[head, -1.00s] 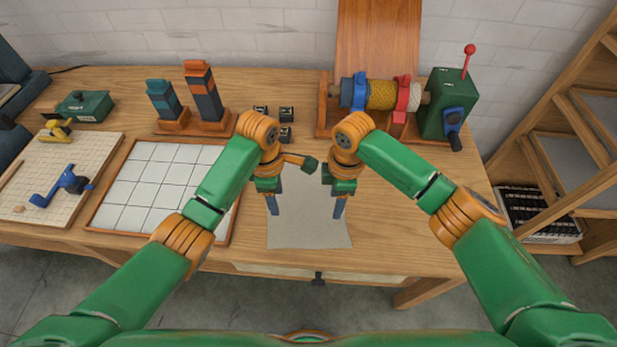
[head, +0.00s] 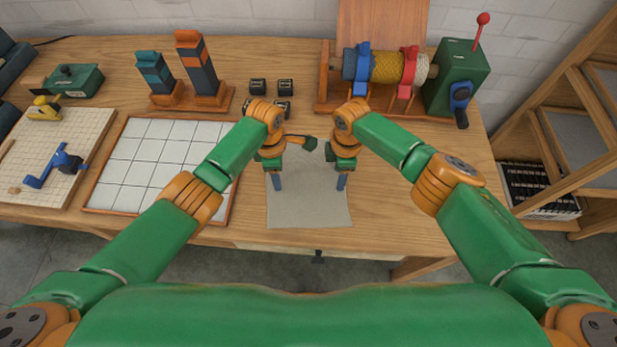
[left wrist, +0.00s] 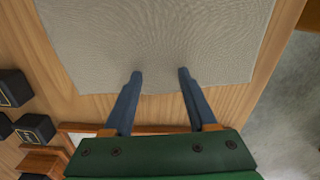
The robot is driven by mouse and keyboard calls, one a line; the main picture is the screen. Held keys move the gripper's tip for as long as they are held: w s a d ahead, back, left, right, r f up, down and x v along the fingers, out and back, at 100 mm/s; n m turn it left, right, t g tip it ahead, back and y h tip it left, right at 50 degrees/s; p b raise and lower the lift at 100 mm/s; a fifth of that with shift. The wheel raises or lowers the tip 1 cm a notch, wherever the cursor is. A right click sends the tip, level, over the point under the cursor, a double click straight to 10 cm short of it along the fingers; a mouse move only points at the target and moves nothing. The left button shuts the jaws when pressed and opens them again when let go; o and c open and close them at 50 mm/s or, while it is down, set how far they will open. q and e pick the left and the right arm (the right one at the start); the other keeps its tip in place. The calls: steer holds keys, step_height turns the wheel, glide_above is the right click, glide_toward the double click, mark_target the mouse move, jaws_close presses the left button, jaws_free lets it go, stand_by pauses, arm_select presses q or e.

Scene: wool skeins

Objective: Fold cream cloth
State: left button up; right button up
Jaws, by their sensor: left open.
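The cream cloth (head: 308,208), greyish in this light, lies flat on the wooden table in front of me. It also fills the upper part of the left wrist view (left wrist: 160,35). My left gripper (head: 278,184) points down over the cloth's left side. In the left wrist view its two blue fingers (left wrist: 160,75) are apart with nothing between them, tips over the cloth's edge. My right gripper (head: 341,183) points down over the cloth's right side; its finger gap does not show. Contact with the cloth cannot be told. The cloth's far part is partly hidden by my grippers.
A white gridded board (head: 150,165) with a wooden frame lies left of the cloth. Small black boxes (head: 257,87) stand behind. A winder with yellow wool (head: 387,68) and a green crank box (head: 456,75) stand at the back right. The table right of the cloth is clear.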

arm_select(q)
steer(key=shift+f, duration=0.25)
arm_select(e)
steer(key=shift+f, duration=0.25)
arm_select(q)
steer(key=shift+s+r, duration=0.1)
steer(key=shift+r, duration=0.05)
steer(key=shift+c, duration=1)
arm_select(e)
steer(key=shift+s+r, duration=0.15)
steer(key=shift+c, duration=1)
arm_select(q)
jaws_close()
arm_select(e)
jaws_close()
